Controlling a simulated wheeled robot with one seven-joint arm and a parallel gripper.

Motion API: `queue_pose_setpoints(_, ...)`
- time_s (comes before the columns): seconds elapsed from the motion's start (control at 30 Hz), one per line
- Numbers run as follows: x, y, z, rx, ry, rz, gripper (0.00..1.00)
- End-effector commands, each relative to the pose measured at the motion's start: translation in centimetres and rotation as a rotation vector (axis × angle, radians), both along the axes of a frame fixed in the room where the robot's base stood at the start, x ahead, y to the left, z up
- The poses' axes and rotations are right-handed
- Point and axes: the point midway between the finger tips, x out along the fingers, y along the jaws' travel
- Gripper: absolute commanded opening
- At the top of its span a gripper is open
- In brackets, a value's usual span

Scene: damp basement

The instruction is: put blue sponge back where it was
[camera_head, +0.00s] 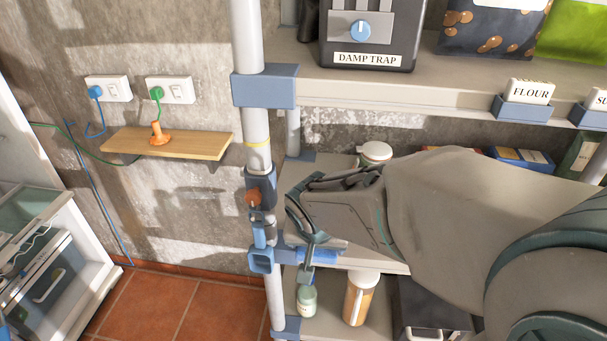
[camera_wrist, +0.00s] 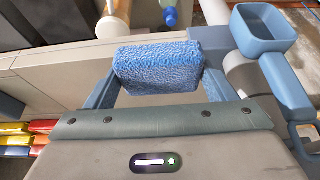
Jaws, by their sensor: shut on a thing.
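The blue sponge (camera_wrist: 158,68) is a textured block between the two fingers of my gripper (camera_wrist: 157,78) in the wrist view. The fingers press on its left and right ends. In the head view my gripper (camera_head: 308,238) points down just right of the metal pole, and I cannot make out the sponge clearly there. A small blue open holder (camera_head: 262,261) is fixed to the pole, left of my gripper. In the wrist view this holder (camera_wrist: 265,30) is at the upper right, apart from the sponge, and I see nothing in it.
The pole (camera_head: 257,158) carries an orange-red knob (camera_head: 253,198) close to my gripper. A green-grey jar (camera_head: 307,301) and an orange bottle (camera_head: 359,298) stand on the lower shelf. A shelf with a damp trap (camera_head: 368,35) is above. Open floor (camera_head: 200,305) lies left of the pole.

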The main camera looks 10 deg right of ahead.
Motion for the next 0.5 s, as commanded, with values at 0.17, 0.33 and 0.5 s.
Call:
queue_pose_setpoints(0.17,3.6,-1.2,0.2,0.001,0.002,-0.003,0.56)
queue_pose_setpoints(0.33,7.0,-2.4,0.2,0.001,0.002,-0.006,0.56)
queue_pose_setpoints(0.5,9.8,-3.4,0.2,0.001,0.001,-0.006,0.56)
